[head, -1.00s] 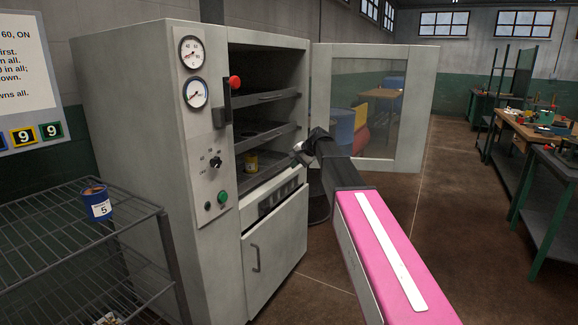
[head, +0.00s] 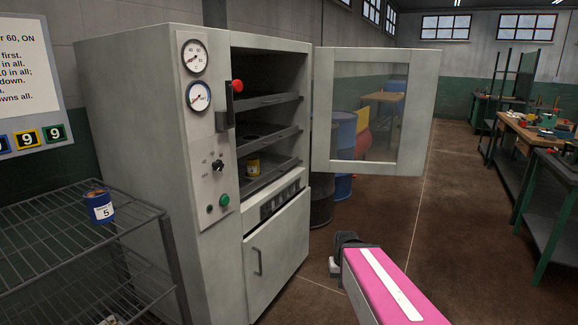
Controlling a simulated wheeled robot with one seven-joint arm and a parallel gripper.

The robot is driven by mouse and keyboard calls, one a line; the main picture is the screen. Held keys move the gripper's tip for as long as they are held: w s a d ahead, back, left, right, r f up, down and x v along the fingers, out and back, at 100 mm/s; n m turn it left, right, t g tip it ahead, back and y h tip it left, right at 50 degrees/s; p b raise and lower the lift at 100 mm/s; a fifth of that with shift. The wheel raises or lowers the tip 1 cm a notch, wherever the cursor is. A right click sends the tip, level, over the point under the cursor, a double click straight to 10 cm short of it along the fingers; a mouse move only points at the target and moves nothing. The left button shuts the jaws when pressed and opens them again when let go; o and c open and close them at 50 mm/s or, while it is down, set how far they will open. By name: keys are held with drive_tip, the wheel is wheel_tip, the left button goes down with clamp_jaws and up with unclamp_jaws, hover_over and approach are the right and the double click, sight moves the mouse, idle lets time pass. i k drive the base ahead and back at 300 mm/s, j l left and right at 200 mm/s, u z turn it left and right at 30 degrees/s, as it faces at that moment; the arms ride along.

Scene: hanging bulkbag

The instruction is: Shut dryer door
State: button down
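The dryer (head: 140,150) is a tall grey cabinet with two gauges, a red knob and a dark latch handle on its front. Its windowed door (head: 420,110) stands wide open to the right, hinged on the cabinet's right side. Inside are several dark shelves, and a yellow tin (head: 253,165) sits on a lower one. My gripper (head: 336,268) is low, right of the cabinet's lower front and below the door, touching neither. Its fingers are small and mostly hidden by my arm, so their opening does not show.
A wire rack (head: 60,235) at the left holds a blue tin (head: 99,207) marked 5. Blue and dark drums (head: 344,130) stand behind the door. Green-legged workbenches (head: 540,145) line the right. Brown floor (head: 400,215) is clear between dryer and benches.

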sight(423, 75)
drive_tip(key=z, duration=1)
drive_tip(key=i+l+z, duration=0.15)
drive_tip(key=i, duration=1.15)
drive_tip(key=i+z, duration=0.25)
drive_tip(key=i, duration=0.65)
drive_tip(key=i+j+z, duration=0.2)
drive_tip(key=i, duration=0.7)
drive_tip(key=i+u, duration=0.3)
drive_tip(key=i, duration=0.3)
drive_tip(key=i+u, duration=0.3)
drive_tip(key=i, duration=0.3)
drive_tip(key=i+l+u, duration=0.3)
drive_tip(key=i, duration=0.3)
drive_tip(key=i+u, duration=0.25)
drive_tip(key=u, duration=0.2)
drive_tip(key=i+u, duration=0.25)
drive_tip(key=u, duration=0.2)
drive_tip(key=i+l+u, duration=0.2)
drive_tip(key=u, duration=3.1)
drive_tip(key=k+u, duration=0.15)
